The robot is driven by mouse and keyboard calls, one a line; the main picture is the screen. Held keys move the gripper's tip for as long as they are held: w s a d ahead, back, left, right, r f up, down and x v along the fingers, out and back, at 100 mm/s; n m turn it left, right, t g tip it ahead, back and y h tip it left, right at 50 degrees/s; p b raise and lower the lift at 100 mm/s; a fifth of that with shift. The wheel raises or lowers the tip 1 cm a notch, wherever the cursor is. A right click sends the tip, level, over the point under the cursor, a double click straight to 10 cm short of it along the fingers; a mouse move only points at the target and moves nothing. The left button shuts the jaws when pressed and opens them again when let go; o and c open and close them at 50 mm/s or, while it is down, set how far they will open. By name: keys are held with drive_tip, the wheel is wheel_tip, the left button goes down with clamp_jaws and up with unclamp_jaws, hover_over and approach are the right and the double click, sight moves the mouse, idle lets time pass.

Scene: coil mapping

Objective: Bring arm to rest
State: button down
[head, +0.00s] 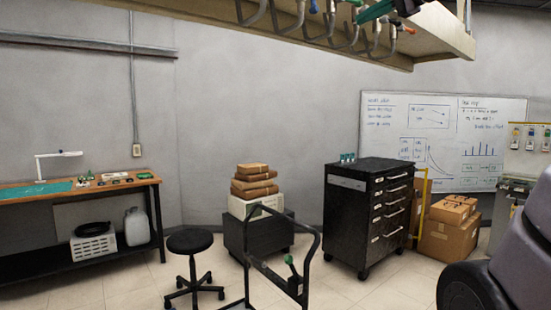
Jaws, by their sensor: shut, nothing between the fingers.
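A large dark, rounded link of my arm (490,265) fills the lower right corner, cut off by the picture's edge. My gripper is not in view, so its place and its fingers cannot be seen here.
A wooden overhead shelf with hooks (435,42) hangs above. A black hoop-handled cart (313,262) stands close in front. Behind are a stool (190,241), a workbench (148,182), a drawer cabinet (341,215) and cardboard boxes (447,240). Some tiled floor (130,290) is clear at lower left.

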drive_tip(key=s+f+n+g+h, duration=0.1)
drive_tip(key=s+f, duration=0.4)
drive_tip(key=f, duration=0.6)
drive_tip(key=s+f+n+g+h, duration=0.1)
drive_tip(key=s+f+h, duration=0.3)
drive_tip(key=f, duration=0.7)
drive_tip(key=s+f+n+g+h, duration=0.2)
drive_tip(key=s+f, duration=0.5)
drive_tip(key=f, duration=0.5)
drive_tip(key=shift+d+g+h, duration=0.3)
drive_tip(key=shift+d+g, duration=0.05)
drive_tip(key=shift+g, duration=0.45)
